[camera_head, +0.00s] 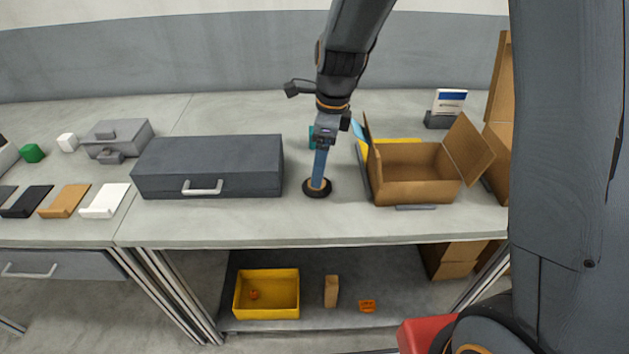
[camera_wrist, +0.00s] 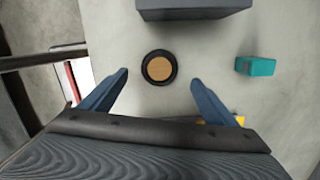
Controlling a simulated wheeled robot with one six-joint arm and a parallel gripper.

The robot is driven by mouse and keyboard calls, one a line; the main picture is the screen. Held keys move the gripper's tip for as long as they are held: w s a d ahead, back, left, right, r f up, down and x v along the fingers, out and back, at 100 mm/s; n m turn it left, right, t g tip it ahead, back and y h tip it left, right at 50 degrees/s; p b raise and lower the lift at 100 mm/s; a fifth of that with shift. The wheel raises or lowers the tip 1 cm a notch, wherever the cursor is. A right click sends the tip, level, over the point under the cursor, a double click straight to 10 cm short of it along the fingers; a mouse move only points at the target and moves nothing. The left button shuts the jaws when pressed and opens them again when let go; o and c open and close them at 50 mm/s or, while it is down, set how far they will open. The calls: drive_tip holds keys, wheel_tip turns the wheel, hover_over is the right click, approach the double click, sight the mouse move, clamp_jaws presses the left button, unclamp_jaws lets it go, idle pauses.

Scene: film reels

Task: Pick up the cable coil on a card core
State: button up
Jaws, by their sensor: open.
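The cable coil (camera_head: 311,194) is a black ring around a tan card core. It lies flat on the grey table, right of the dark grey case. In the wrist view the coil (camera_wrist: 147,76) is in the upper middle, between and slightly beyond the two blue fingertips. My gripper (camera_head: 320,170) points down at the coil and covers part of it in the head view. In the wrist view my gripper (camera_wrist: 160,78) is open and empty, with a finger on each side of the coil. How high the tips are above the table I cannot tell.
The dark grey case (camera_head: 208,166) with a white handle is close on the left. An open cardboard box (camera_head: 415,192) stands on the right. A small teal object (camera_wrist: 258,67) stands behind the arm in the head view. The table's front strip near the coil is clear.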

drive_tip(key=shift+a+f+p, duration=0.2)
drive_tip(key=shift+f+p, duration=0.25)
drive_tip(key=shift+f, duration=1.1)
drive_tip(key=shift+a+f+p, duration=0.2)
drive_tip(key=shift+f+p, duration=0.25)
drive_tip(key=shift+f, duration=1.1)
drive_tip(key=c, duration=1.2)
drive_tip(key=shift+r, duration=0.1)
